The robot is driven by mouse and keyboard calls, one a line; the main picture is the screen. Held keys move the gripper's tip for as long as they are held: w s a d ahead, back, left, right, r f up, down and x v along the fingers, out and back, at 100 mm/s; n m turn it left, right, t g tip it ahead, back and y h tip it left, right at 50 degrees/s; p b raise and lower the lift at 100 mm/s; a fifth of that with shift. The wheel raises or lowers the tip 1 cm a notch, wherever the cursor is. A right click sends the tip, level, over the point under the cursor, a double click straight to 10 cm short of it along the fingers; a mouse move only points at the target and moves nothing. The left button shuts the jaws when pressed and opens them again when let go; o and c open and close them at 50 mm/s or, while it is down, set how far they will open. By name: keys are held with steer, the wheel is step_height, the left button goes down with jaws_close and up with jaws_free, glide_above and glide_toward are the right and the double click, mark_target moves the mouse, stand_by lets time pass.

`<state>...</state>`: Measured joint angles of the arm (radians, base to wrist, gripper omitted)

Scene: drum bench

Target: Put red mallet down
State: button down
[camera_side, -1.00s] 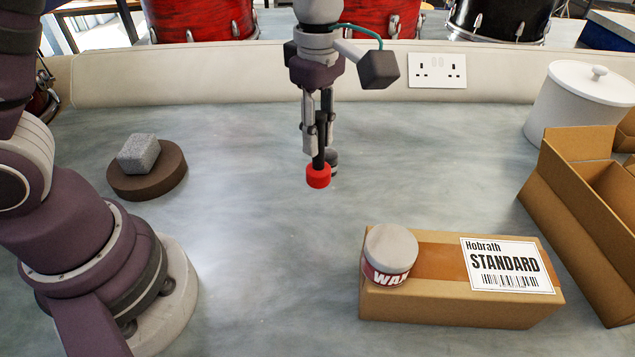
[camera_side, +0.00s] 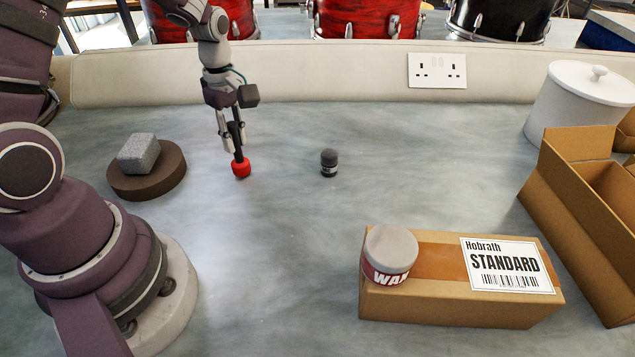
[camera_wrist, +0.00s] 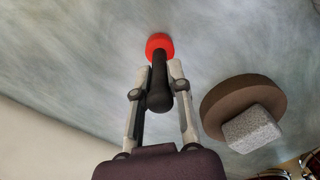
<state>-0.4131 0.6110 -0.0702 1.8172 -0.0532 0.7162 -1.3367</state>
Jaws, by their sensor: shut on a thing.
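The red mallet (camera_side: 241,168) has a red head and a black handle. My gripper (camera_side: 233,143) is shut on the black handle, and the head points down. In the side view the head is close to the bench top; I cannot tell whether it touches. The wrist view shows the mallet head (camera_wrist: 158,44) beyond the fingertips, with the handle between the two fingers of my gripper (camera_wrist: 160,75).
A brown round pad (camera_side: 150,184) with a grey block (camera_side: 138,153) on it lies left of the mallet. A small dark-topped object (camera_side: 329,162) stands to the right. A wax tin (camera_side: 390,254) sits on a cardboard box (camera_side: 440,306). An open carton (camera_side: 575,205) and white canister (camera_side: 580,105) stand right.

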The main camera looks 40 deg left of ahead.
steer(key=shift+f, duration=0.1)
steer(key=c, duration=1.1)
jaws_free()
steer(key=shift+f, duration=0.1)
steer(key=shift+o, duration=0.2)
step_height(320, 180, up, 12)
steer(key=shift+r, duration=0.15)
steer(key=s+d+r+m+t, duration=0.3)
steer(key=s+d+m+t, duration=0.2)
steer(key=m, duration=1.4)
steer(key=s+d, duration=0.3)
steer(key=d, duration=0.1)
steer(key=shift+s+d+m+t, duration=0.3)
steer(key=shift+m, duration=0.1)
